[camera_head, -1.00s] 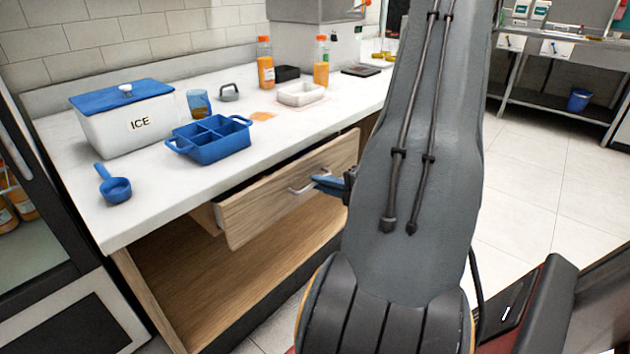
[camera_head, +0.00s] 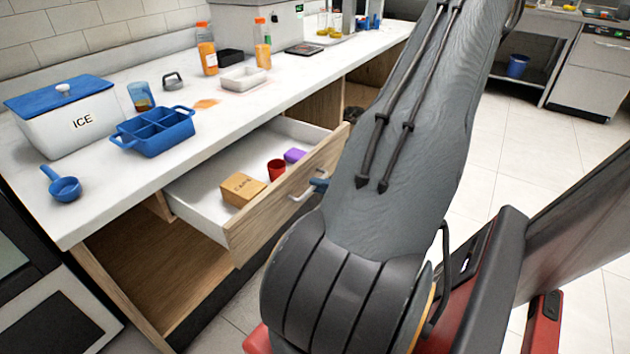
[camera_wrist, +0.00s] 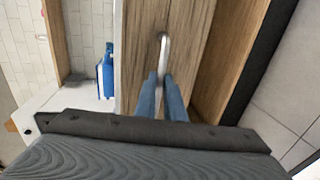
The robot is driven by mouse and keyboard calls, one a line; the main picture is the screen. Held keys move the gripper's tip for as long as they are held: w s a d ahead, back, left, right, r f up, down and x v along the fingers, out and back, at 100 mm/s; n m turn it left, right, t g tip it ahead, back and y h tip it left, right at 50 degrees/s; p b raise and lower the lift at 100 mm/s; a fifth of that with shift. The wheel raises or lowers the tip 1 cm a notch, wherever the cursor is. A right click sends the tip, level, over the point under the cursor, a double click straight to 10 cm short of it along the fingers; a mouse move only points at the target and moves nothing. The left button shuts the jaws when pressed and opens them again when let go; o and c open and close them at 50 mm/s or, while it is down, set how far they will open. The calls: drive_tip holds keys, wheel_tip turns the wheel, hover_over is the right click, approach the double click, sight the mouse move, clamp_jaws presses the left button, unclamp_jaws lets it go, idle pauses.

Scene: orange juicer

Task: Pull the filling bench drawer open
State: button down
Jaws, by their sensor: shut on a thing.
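The filling bench drawer (camera_head: 277,210) stands well open, its wooden front pulled out from under the white worktop. Inside it lie a brown cardboard box (camera_head: 242,188), a red cup-like item (camera_head: 276,169) and a purple item (camera_head: 295,155). The metal handle (camera_head: 301,194) is on the drawer front. My gripper (camera_wrist: 162,84) has its blue fingers shut on the handle (camera_wrist: 163,48) in the wrist view. In the head view my arm hides most of the gripper, and only a bit of a blue finger (camera_head: 318,184) shows at the handle.
On the worktop (camera_head: 100,209) stand a white ICE box with blue lid (camera_head: 68,120), a blue divided tray (camera_head: 155,139), a blue scoop (camera_head: 64,187), a white dish (camera_head: 243,78) and orange bottles (camera_head: 207,50). The tiled floor (camera_head: 545,150) to the right is clear.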

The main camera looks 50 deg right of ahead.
drive_tip(key=shift+s, duration=0.1)
drive_tip(key=c, duration=1.8)
unclamp_jaws()
drive_tip(key=shift+c, duration=0.2)
drive_tip(key=shift+s, duration=0.1)
drive_tip(key=v, duration=0.7)
drive_tip(key=shift+s, duration=0.3)
drive_tip(key=shift+r, duration=0.1)
